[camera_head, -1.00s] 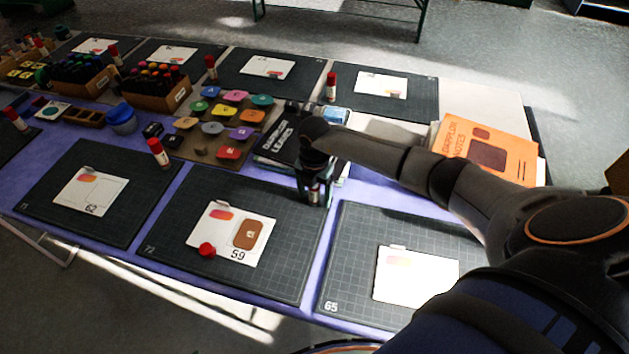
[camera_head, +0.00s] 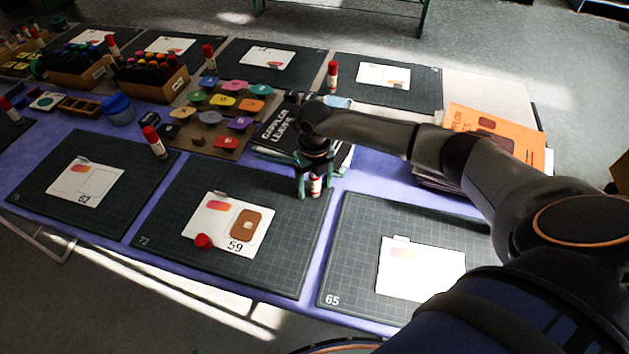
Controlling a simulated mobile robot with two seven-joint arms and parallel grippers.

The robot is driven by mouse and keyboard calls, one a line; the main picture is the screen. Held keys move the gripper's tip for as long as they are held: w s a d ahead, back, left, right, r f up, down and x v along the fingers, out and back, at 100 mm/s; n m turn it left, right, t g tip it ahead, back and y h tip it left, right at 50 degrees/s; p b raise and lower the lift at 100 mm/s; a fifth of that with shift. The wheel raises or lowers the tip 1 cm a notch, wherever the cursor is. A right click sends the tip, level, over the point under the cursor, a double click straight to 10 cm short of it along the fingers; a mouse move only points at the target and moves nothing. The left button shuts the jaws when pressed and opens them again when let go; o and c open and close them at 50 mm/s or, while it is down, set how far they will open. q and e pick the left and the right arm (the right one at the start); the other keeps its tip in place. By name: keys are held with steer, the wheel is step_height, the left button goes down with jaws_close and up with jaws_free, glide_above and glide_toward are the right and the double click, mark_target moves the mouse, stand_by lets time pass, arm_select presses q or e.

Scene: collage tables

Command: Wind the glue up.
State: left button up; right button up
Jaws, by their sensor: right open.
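An uncapped glue stick (camera_head: 316,186) with a white and red body stands at the upper right corner of cutting mat 72 (camera_head: 180,205). My right gripper (camera_head: 315,190) is over it from above, fingers open on either side of it. The gripper hides the top of the stick, so I cannot tell how far the glue shows. A loose red cap (camera_head: 204,241) lies on the lower left of card 59 (camera_head: 216,216). My left gripper is not in view.
A black book stack (camera_head: 275,138) stands just behind the gripper. Orange notebooks (camera_head: 497,130) lie at the right, beyond my arm.

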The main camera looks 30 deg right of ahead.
steer(key=n+b, duration=0.1)
steer(key=n, duration=0.2)
steer(key=shift+f+n+b, duration=0.15)
steer(key=shift+n+b, duration=0.15)
steer(key=shift+b, duration=0.1)
steer(key=n+b, duration=0.1)
steer(key=n, duration=0.3)
steer(key=shift+b, duration=0.3)
steer(key=n+b, duration=0.2)
steer(key=n, duration=0.3)
steer(key=shift+n, duration=1)
steer(key=shift+c, duration=0.3)
jaws_close()
steer(key=shift+s, duration=0.1)
